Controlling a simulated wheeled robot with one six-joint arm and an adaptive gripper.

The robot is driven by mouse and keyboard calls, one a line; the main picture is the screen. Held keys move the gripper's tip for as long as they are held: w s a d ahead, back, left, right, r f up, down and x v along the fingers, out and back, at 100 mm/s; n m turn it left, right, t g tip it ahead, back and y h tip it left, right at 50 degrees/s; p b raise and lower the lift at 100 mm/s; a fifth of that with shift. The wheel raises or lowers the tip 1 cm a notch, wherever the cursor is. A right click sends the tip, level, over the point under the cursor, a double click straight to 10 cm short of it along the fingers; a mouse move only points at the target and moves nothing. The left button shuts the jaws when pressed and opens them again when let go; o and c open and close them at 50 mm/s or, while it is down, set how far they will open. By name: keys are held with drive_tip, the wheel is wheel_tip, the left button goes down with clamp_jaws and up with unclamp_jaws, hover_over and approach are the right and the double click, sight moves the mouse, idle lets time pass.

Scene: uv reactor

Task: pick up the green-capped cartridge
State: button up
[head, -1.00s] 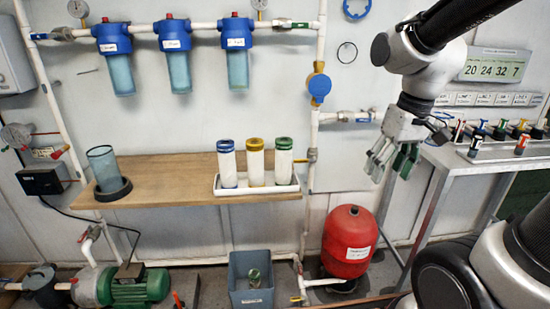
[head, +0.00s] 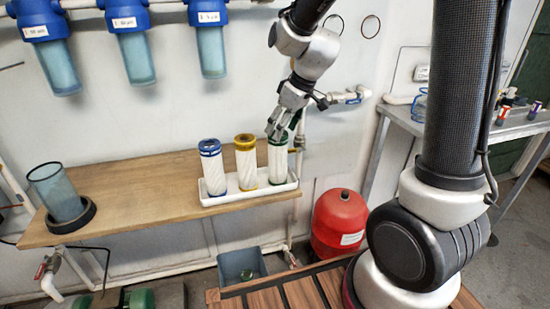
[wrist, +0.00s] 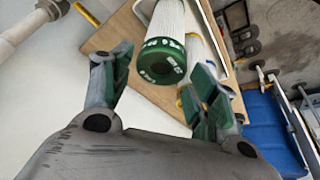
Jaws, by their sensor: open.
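The green-capped cartridge (head: 278,165) stands upright at the right end of a white tray (head: 220,197), its cap partly hidden behind my gripper in the head view. In the wrist view its green cap (wrist: 161,62) lies just beyond and between my fingertips. My gripper (head: 275,131) is open and empty, at about cap height beside the cartridge; its two green-padded fingers (wrist: 160,78) show apart in the wrist view. I cannot tell whether a finger touches the cap.
A yellow-capped cartridge (head: 246,163) and a blue-capped cartridge (head: 212,168) stand in the same tray on a wooden shelf (head: 140,188). A clear housing (head: 58,190) stands at left. Blue-topped filters (head: 131,45) hang above. A vertical pipe is close behind the gripper.

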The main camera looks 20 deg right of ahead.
sight(273, 143)
drive_tip(key=x, duration=0.7)
drive_tip(key=shift+w+a+f, duration=0.2)
drive_tip(key=shift+c, duration=0.2)
drive_tip(key=c, duration=1)
